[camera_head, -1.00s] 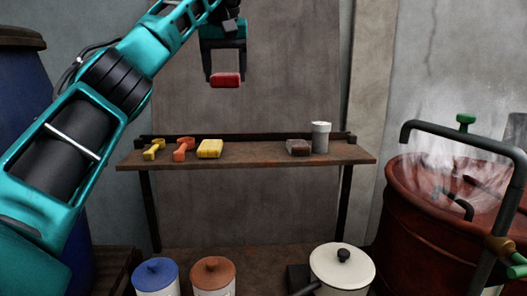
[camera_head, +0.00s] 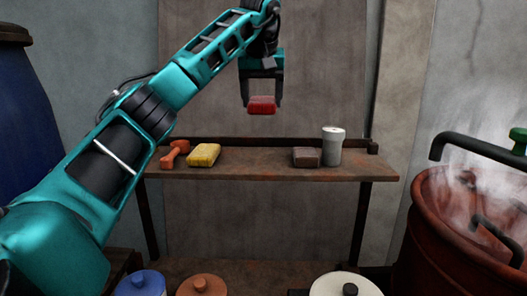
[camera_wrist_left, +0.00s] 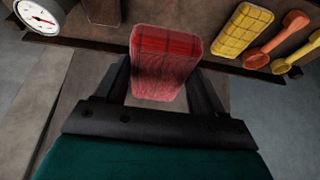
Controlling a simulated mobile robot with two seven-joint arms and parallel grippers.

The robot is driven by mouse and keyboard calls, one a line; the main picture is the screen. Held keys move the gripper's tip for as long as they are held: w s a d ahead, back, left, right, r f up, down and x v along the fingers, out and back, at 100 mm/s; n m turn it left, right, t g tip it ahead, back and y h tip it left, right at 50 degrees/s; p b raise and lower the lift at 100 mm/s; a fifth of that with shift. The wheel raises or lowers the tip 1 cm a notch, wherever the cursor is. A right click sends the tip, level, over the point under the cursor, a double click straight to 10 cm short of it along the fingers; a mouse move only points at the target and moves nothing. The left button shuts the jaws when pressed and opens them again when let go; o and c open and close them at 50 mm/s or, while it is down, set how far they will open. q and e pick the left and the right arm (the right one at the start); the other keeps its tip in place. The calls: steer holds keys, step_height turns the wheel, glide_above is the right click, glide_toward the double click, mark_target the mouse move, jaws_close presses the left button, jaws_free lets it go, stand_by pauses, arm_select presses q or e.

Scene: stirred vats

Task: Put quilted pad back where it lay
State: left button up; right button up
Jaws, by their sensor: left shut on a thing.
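My left gripper (camera_head: 262,105) is shut on a red quilted pad (camera_head: 261,104) and holds it up in the air, above and apart from the shelf (camera_head: 280,172). In the left wrist view the red pad (camera_wrist_left: 166,62) sits between the two dark fingers, its stitched grid lines showing. In the head view it appears above the bare stretch of shelf between a yellow quilted pad (camera_head: 204,155) and a brown block (camera_head: 306,157). My right gripper is not in view.
On the shelf, an orange scoop (camera_head: 174,154) lies left of the yellow pad and a grey canister (camera_head: 333,146) stands right of the brown block. A yellow scoop (camera_wrist_left: 301,50) shows in the wrist view. A steaming red vat (camera_head: 465,230) stands right; lidded pots (camera_head: 140,285) are below.

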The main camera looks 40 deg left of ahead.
mark_target(262, 115)
arm_select(q)
step_height(262, 115, down, 8)
steer(key=shift+f, duration=2.65)
steer(key=shift+f, duration=0.15)
steer(key=o, duration=0.9)
steer(key=shift+d+r, duration=0.15)
steer(key=shift+r, duration=0.45)
steer(key=v, duration=1.1)
steer(key=shift+s+d, duration=0.1)
